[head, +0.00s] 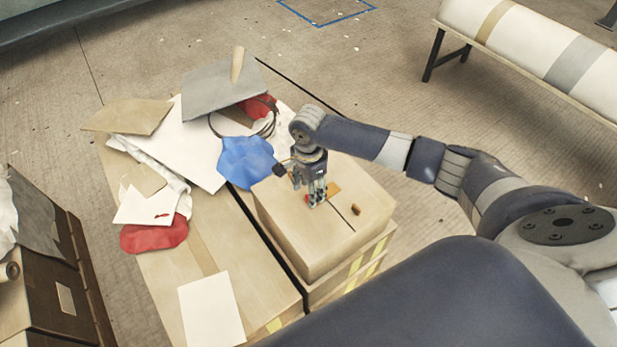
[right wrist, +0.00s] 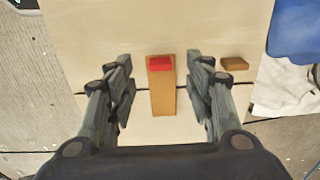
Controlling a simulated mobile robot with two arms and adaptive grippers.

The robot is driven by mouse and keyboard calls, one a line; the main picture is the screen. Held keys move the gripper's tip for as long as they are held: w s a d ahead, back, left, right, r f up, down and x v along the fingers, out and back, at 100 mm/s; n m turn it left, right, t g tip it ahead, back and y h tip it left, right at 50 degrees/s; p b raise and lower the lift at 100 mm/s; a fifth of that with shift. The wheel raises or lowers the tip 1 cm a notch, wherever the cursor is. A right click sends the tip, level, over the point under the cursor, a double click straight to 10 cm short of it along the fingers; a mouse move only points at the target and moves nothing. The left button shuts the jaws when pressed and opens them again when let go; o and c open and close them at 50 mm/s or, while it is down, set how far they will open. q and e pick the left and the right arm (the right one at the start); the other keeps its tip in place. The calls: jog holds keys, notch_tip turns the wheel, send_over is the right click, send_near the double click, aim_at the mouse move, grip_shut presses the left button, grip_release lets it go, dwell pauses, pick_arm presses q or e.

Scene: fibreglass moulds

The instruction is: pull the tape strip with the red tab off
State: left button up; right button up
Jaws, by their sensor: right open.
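The tape strip (right wrist: 162,97) is a tan band lying across the dark seam of a pale block-shaped mould (right wrist: 100,30). Its red tab (right wrist: 160,63) is at the far end of the strip in the right wrist view. In the head view my right gripper (head: 316,200) points down at the top of the mould (head: 310,245), and the tan strip (head: 333,188) shows beside it. In the right wrist view the open fingers of this gripper (right wrist: 160,76) stand on either side of the strip near the tab, apart from it. My left gripper is not in view.
A small brown piece (head: 356,209) lies on the mould. A blue cloth (head: 246,160), a grey board (head: 215,92), white sheets and red cloths clutter the table to the left. A dark cabinet (head: 60,250) stands at the left edge. A white roll on a bench (head: 520,40) is top right.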

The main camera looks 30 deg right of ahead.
jog(key=shift+f, duration=1.85)
jog(key=c, duration=1.1)
